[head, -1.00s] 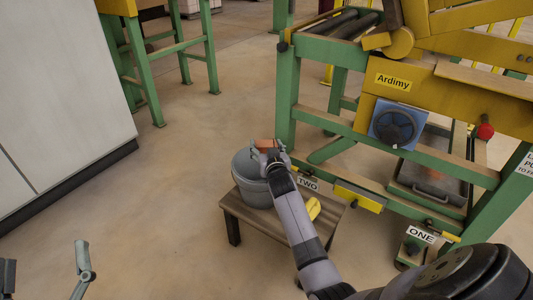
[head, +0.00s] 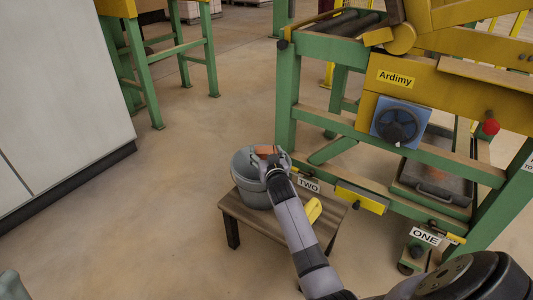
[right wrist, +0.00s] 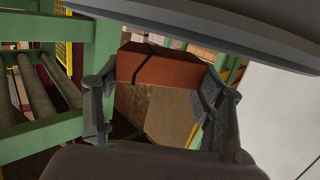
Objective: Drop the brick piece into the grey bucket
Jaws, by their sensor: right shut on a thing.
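The brick piece (head: 265,150) is orange-red and shows at the top of the grey bucket (head: 247,183). The bucket stands on a small wooden stool (head: 240,212). My right gripper (head: 268,158) is at the bucket's mouth. In the right wrist view the brick (right wrist: 160,72) sits between the two fingers of my right gripper (right wrist: 155,95), which is shut on it. A dark line crosses the brick. The arm hides part of the bucket's rim, and I cannot tell how far the brick is inside it. Only a grey bit of my left arm (head: 12,286) shows at the lower left.
A yellow object (head: 312,210) lies on the stool beside my arm. The green and yellow machine frame (head: 330,118) stands close behind and to the right, with signs TWO and ONE. Open floor (head: 150,210) lies left of the stool.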

